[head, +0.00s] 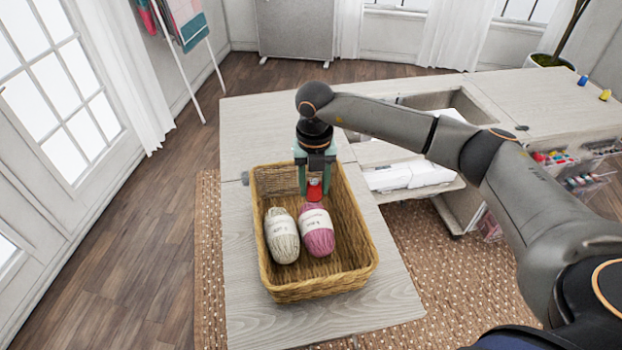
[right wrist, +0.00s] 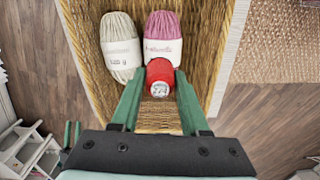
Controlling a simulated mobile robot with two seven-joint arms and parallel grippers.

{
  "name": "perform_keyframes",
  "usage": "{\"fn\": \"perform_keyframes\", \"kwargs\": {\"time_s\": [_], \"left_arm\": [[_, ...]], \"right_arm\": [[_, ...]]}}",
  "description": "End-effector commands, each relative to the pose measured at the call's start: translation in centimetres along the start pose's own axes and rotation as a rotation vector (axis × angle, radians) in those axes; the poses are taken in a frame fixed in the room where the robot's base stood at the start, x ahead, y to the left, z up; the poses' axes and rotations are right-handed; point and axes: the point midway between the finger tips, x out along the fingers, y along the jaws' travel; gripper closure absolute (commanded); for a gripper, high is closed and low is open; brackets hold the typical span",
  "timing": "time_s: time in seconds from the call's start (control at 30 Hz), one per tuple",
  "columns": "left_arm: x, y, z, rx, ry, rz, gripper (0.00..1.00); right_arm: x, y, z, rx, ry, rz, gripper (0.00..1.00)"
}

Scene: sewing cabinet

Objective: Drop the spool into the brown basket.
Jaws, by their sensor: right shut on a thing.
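The brown basket (head: 367,262) is woven and stands on the cabinet's light wood top; its wall also shows in the right wrist view (right wrist: 228,40). The spool (head: 314,192) is red and sits between the green fingers of my right gripper (head: 315,188). In the right wrist view the red spool (right wrist: 160,76) shows its pale end, with the gripper's fingertips (right wrist: 160,80) closed on both its sides. The gripper points down over the far part of the basket, inside its rim as seen from the head. The spool's height above the basket floor is hard to tell.
A cream yarn skein (head: 282,236) and a pink yarn skein (head: 317,231) lie in the basket, close to the spool. Blue and yellow spools (head: 604,95) stand far right on the cabinet. A white machine (head: 410,174) sits right of the basket. The top left of the basket is clear.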

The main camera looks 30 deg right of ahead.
Motion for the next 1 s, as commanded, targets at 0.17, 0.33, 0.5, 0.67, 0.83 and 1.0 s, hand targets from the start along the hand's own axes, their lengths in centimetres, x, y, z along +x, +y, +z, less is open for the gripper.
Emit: {"fn": "perform_keyframes", "kwargs": {"time_s": [0.17, 0.33, 0.5, 0.67, 0.83, 1.0], "left_arm": [[1.2, -0.1, 1.6, -0.001, -0.005, 0.001, 0.60], [2.1, -0.1, 2.6, -0.001, -0.005, 0.000, 0.60], [2.5, -0.2, 3.0, -0.001, -0.005, 0.000, 0.60], [2.5, -0.2, 2.8, 0.000, -0.002, 0.000, 0.60], [2.5, -0.2, 2.7, 0.000, -0.001, 0.000, 0.60], [2.5, -0.2, 2.7, 0.000, -0.001, 0.000, 0.60]], "right_arm": [[2.5, 0.0, 0.0, -0.001, 0.001, 0.000, 1.00], [4.5, 0.0, 0.0, -0.001, 0.001, 0.000, 1.00], [5.1, 0.0, 0.0, -0.001, 0.000, 0.000, 1.00], [5.1, 0.1, 0.0, -0.002, 0.000, 0.000, 1.00], [5.0, 0.1, 0.0, -0.002, 0.000, 0.000, 0.44], [5.0, 0.1, 0.0, -0.002, 0.000, 0.000, 0.25]]}}
